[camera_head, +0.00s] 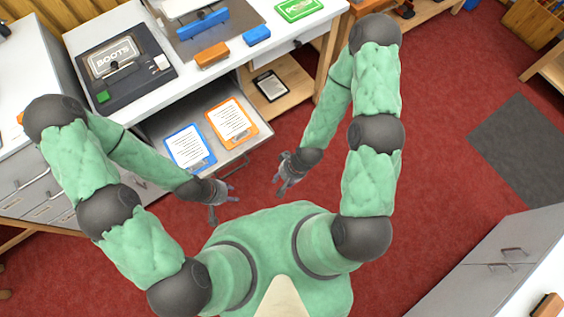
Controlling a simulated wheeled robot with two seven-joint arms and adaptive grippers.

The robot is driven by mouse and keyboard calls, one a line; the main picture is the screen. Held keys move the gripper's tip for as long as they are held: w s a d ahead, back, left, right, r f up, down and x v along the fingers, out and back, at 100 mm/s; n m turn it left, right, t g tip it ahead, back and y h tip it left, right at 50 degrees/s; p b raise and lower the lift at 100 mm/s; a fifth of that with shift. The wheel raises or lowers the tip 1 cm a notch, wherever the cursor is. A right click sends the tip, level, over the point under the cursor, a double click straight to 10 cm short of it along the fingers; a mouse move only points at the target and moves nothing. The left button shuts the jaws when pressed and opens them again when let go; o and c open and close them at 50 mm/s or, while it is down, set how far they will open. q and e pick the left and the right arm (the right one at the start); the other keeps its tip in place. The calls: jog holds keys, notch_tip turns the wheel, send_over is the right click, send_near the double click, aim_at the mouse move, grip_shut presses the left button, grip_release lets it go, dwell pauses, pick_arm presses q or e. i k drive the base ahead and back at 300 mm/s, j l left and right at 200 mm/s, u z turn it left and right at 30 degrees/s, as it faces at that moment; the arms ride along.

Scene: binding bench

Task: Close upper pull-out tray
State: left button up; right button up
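The upper pull-out tray (252,134) stands out from under the white bench. It is a grey metal tray holding a blue-framed clipboard (188,146) and an orange-framed clipboard (231,120). A handle (238,165) shows on its front. My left gripper (224,201) is open and empty, close in front of the tray's front near its left part. My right gripper (279,183) looks open and empty, in front and to the right of the tray's front right corner. Neither gripper visibly touches the tray.
The bench top (190,81) holds a dark board marked BOOTS (113,60), an orange block (212,55) and blue blocks (257,35). A wooden shelf (291,91) with a black-framed item (271,86) is right of the tray.

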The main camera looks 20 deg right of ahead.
aim_at(192, 108)
jog(key=k+j+u, duration=0.1)
jog(key=j+z, duration=0.1)
jog(key=j, duration=0.45)
jog(key=k+j, duration=0.15)
jog(key=j, duration=0.4)
jog(key=z, duration=0.05)
